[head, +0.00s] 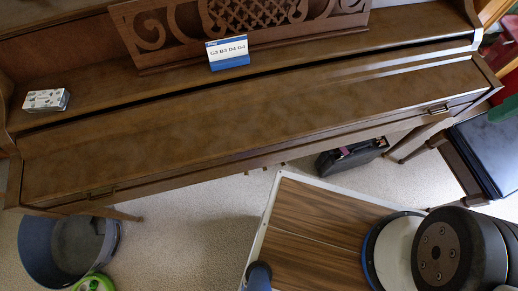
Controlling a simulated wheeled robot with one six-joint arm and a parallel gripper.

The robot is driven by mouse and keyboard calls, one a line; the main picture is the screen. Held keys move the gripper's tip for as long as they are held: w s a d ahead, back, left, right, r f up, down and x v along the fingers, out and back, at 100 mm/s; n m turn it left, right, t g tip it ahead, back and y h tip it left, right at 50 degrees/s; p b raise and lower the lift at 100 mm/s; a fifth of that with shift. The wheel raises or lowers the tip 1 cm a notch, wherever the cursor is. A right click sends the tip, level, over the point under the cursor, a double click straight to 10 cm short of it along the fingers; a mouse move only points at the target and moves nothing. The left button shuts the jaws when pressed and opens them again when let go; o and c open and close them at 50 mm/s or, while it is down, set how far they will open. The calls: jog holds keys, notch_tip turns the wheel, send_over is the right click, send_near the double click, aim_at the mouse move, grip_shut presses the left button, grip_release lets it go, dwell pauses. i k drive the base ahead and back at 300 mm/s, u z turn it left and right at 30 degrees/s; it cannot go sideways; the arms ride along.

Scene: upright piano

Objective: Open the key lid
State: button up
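The upright piano's key lid (250,115) is a long brown wooden panel running across the head view, rising slightly to the right. It lies flat and shut, and no keys show. A small metal handle (101,192) is on its front edge near the left end. Another small handle (438,109) is on the front edge near the right end. My gripper is not in view. Nothing is touching the lid in this view.
A carved music stand (160,35) with a blue-and-white card (228,53) stands behind the lid. A patterned box (46,100) rests at the left. Below are a round grey bin (40,250), a black case (350,158) and a dark bench (490,150). Carpet (190,235) is clear between.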

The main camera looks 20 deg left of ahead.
aim_at(161, 139)
jog(key=k, duration=0.4)
jog(key=u, duration=1.2)
jog(key=i, duration=0.4)
jog(key=u, duration=2.9)
jog(key=k, duration=0.95)
jog(key=z, duration=1.1)
jog(key=i, duration=0.5)
jog(key=z, duration=0.05)
